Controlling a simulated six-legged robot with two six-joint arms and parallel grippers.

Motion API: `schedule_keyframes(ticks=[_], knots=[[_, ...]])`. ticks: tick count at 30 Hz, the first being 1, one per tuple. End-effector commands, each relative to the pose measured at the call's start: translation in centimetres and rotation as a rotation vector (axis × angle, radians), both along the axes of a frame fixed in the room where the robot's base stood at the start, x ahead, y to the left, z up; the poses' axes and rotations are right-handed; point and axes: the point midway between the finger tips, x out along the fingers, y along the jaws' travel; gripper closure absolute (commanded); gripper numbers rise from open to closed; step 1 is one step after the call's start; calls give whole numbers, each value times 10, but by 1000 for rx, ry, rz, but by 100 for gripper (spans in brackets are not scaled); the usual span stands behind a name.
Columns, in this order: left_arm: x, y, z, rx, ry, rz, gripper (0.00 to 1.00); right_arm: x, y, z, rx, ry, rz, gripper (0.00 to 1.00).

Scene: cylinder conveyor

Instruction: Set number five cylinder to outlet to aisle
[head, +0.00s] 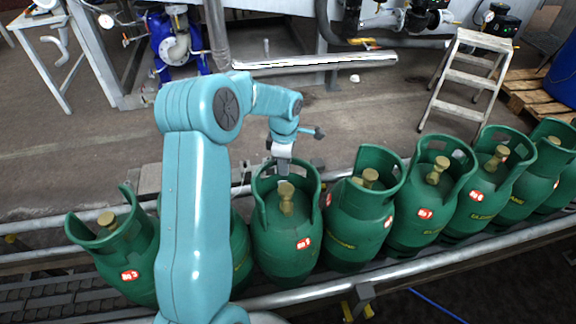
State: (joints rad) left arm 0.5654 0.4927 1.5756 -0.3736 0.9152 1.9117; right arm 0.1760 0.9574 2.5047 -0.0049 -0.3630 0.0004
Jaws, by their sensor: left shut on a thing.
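The number five cylinder (285,246) is green, with a red and white label whose digit looks like a 5. It stands upright in the row on the conveyor (330,292), in the middle of the head view. My left gripper (283,166) is shut on the far rim of its collar, behind the brass valve. The fingertips are partly hidden by the collar. My right gripper is not in view. No outlet to the aisle can be made out.
More green cylinders stand close on both sides: one at the left (124,252), one partly behind my left arm, and several to the right (360,222). Metal rails edge the conveyor. Beyond it are open floor, a step ladder (468,78) and blue pump equipment (172,42).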

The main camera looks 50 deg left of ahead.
Motion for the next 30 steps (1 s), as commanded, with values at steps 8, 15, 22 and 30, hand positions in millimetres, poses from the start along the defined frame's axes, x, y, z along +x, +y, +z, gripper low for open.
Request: schedule_keyframes(ticks=[8,15,22,30], knots=[[-1,5,4,11,-7,17,100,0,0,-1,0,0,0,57],[0,5,4,11,-7,16,79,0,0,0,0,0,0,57],[-1,3,2,5,-3,15,58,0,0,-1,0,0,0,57],[0,2,16,4,-5,14,58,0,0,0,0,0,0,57]])
